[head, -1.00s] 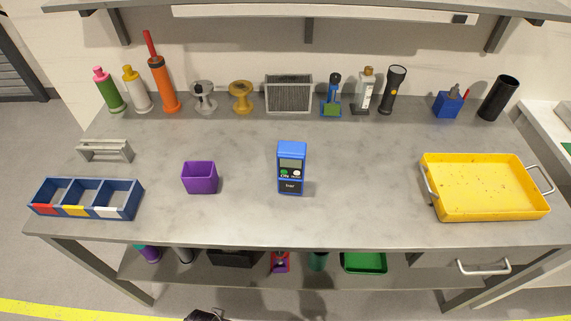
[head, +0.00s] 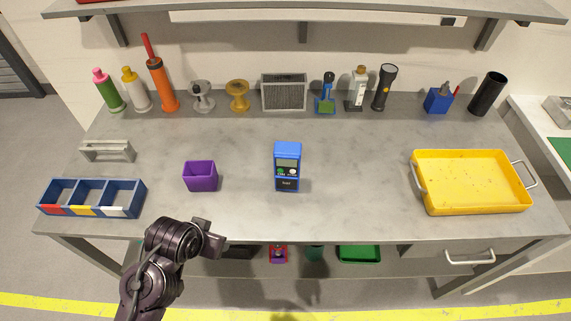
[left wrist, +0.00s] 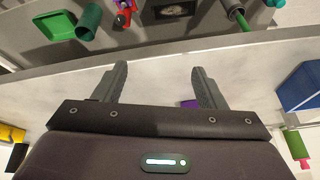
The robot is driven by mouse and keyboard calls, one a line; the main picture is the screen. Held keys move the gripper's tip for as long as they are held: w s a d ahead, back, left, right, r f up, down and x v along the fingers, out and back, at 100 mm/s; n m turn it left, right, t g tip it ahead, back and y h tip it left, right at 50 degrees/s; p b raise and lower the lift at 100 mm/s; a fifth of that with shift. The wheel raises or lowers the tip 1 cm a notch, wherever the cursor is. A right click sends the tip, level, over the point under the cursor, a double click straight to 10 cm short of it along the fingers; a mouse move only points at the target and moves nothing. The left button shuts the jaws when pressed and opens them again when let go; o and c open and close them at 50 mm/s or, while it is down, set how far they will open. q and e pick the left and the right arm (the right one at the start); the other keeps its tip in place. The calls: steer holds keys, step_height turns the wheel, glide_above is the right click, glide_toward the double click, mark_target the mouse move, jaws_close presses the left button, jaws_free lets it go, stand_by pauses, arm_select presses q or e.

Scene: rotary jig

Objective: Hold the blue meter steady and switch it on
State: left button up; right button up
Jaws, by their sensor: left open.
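The blue meter (head: 287,167) stands upright near the middle of the grey table in the head view. The meter is not clearly seen in that view. My right gripper is not in view.
A purple bin (head: 200,176) stands left of the meter, with a blue divided tray (head: 93,197) farther left. A yellow tray (head: 471,181) lies at the right. Bottles, a grey mesh box (head: 284,93) and a flashlight line the back. The table around the meter is clear.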

mark_target(284, 178)
arm_select(q)
steer(key=w+d+m+t+h, duration=0.1)
steer(key=w+d, duration=0.1)
steer(key=w, duration=0.1)
steer(key=w+d+m+t, duration=0.1)
steer(key=w, duration=0.2)
steer(key=w+d+m+t+h, duration=0.1)
steer(key=w+d+m, duration=0.1)
steer(key=w, duration=0.2)
steer(key=shift+d+h, duration=0.3)
steer(key=w+d+m+h, duration=0.4)
steer(key=w, duration=0.1)
steer(key=shift+w+d+r+m+h, duration=0.2)
steer(key=shift+w+d+m+h, duration=0.05)
steer(key=shift+m+h, duration=0.15)
steer(key=shift+w+d+r+m+g+h, duration=0.1)
steer(key=shift+w+r+m+g+h, duration=0.15)
steer(key=shift+m+g+h, duration=0.3)
steer(key=shift+w+a+r+m+g+h, duration=0.2)
steer(key=shift+m+g+h, duration=0.15)
steer(key=shift+g+h, duration=0.2)
steer(key=shift+s+a+r+m+g+h, duration=0.15)
steer(key=shift+a+r+m+g+h, duration=0.25)
steer(key=shift+a+r+g+h, duration=0.35)
steer(key=shift+d+f, duration=0.2)
steer(key=shift+d, duration=0.2)
steer(key=b+x, duration=0.5)
steer(key=x, duration=0.3)
steer(key=shift+d+f, duration=0.15)
steer(key=shift+d, duration=0.45)
